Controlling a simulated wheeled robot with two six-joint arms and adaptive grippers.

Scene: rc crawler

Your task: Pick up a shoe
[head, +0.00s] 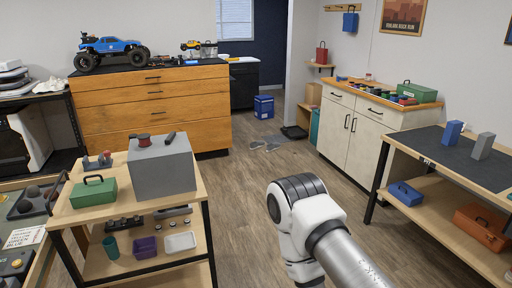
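I cannot make out a shoe with certainty. Flat grey shapes (265,146) lie on the wooden floor near the doorway, too small to identify. A low dark item (294,132) sits on the floor by the wall end, right of them; I cannot tell what it is. One of my arms, white and silver, comes in from the bottom right and ends in a black-ringed joint. No gripper fingers show on it. My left gripper is not in view.
A wooden cart (202,190) with a grey box (162,168) and green toolbox (94,192) stands at left. A workbench (440,146) is at right, a white cabinet (349,128) beyond it. A blue cooler (263,106) stands by the doorway. The middle floor is clear.

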